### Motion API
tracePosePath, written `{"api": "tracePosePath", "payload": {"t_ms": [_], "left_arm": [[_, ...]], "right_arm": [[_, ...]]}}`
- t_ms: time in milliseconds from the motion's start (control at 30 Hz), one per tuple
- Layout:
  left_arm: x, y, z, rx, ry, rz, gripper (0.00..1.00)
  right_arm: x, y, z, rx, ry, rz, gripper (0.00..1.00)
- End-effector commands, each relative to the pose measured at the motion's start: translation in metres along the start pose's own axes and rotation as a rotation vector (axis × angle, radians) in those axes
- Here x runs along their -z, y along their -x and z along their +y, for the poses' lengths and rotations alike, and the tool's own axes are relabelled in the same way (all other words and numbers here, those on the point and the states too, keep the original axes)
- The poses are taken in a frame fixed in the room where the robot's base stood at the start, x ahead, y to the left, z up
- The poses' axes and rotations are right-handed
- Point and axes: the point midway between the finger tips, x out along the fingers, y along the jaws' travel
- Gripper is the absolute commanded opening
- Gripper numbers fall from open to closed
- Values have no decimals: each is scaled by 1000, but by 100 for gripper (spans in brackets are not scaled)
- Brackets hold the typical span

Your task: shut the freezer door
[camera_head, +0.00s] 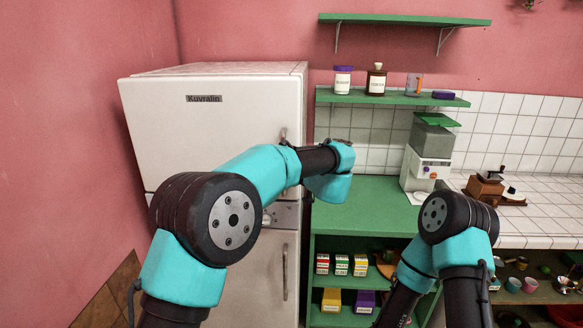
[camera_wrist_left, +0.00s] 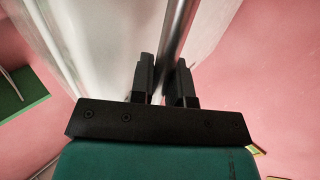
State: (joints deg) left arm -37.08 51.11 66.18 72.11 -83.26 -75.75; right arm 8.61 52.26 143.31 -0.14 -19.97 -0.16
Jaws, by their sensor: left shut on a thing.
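The white refrigerator (camera_head: 215,68) stands against the pink wall, with its freezer door (camera_head: 200,135) on top and a lower door (camera_head: 255,275) below. The freezer door looks close to its frame, but I cannot tell whether a gap is left. My left arm crosses in front of it and hides its lower part. In the left wrist view, my left gripper (camera_wrist_left: 163,80) is shut on the metal handle (camera_wrist_left: 177,35), which runs between its two fingers. The head view does not show these fingers clearly. My right arm folds down at the lower right, and its gripper is out of view.
A green shelf unit (camera_head: 375,208) with several small boxes stands right of the refrigerator. A grey and white grinder (camera_head: 428,165) stands on it. Green wall shelves (camera_head: 400,98) hold jars above. A tiled counter (camera_head: 548,205) lies at the right.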

Motion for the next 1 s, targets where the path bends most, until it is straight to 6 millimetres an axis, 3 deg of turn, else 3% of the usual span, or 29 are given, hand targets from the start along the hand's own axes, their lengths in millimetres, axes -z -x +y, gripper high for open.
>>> {"api": "tracePosePath", "payload": {"t_ms": [367, 400, 633, 1000], "left_arm": [[3, -5, 4, -13, 5, 9, 0], [3, -5, 4, -13, 5, 9, 20], [2, -4, 4, -11, 3, 6, 41], [1, -4, 3, -8, 2, 4, 41]], "right_arm": [[0, 0, 0, 0, 0, 0, 63], [0, 0, 0, 0, 0, 0, 63], [0, 0, 0, 0, 0, 0, 63], [0, 0, 0, 0, 0, 0, 63]]}}
